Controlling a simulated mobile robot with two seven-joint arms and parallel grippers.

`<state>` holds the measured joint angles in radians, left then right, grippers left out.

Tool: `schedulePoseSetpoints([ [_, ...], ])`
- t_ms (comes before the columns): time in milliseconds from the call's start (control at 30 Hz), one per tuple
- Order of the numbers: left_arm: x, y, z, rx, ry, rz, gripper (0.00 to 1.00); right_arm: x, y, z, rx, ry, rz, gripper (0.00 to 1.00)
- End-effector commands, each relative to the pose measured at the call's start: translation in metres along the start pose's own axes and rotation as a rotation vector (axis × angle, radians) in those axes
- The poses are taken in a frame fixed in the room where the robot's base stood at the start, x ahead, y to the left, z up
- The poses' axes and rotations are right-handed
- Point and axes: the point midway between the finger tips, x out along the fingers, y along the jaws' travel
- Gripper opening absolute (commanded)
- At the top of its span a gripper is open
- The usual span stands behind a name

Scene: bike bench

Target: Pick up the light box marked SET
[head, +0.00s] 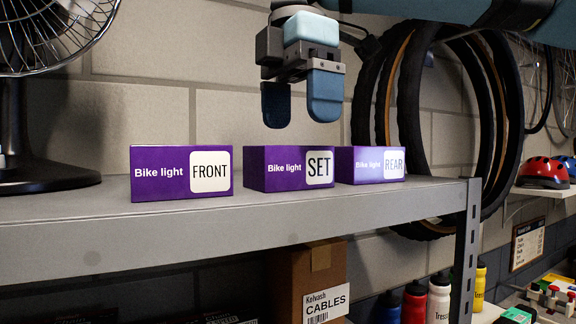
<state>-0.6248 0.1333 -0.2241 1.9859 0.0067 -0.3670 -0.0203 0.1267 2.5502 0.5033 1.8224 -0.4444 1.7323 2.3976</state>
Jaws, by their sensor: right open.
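The purple light box marked SET (283,170) stands on a grey metal shelf (110,232), in the middle of three like boxes. The box marked FRONT (160,172) is to its left with a gap. The box marked REAR (366,165) is close on its right. My right gripper (300,105) points down above the SET box, with clear air between the fingertips and the box top. Its two fingers are apart and nothing is between them. My left gripper does not show.
A black fan (35,150) stands at the shelf's left end. Black tyres (408,110) hang on the wall behind the right end. A cardboard box marked CABLES (312,285) and several bottles (438,298) stand below. The shelf front before the boxes is clear.

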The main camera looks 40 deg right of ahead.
Motion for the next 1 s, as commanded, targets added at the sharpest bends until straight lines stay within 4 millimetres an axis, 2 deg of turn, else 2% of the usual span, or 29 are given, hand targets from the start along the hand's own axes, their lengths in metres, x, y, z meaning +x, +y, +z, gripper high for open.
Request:
schedulePoseSetpoints([
  [100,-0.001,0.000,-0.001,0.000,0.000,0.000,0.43,0.012,0.000,0.000,-0.002,0.001,-0.002,0.98],
  [267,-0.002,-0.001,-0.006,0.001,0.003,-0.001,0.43,0.022,0.002,-0.001,-0.002,0.001,-0.003,0.98],
  [433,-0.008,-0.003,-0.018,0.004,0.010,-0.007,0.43,0.045,0.008,-0.004,-0.004,0.002,-0.006,0.98],
  [600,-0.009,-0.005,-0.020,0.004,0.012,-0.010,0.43,0.066,0.008,-0.004,-0.001,0.002,-0.002,0.98],
  [867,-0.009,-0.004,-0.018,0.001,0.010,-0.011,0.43,0.069,0.008,-0.004,0.001,0.002,0.001,0.98],
  [1000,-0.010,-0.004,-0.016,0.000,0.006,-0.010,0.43,0.069,0.008,-0.004,0.001,0.002,0.001,0.66],
])
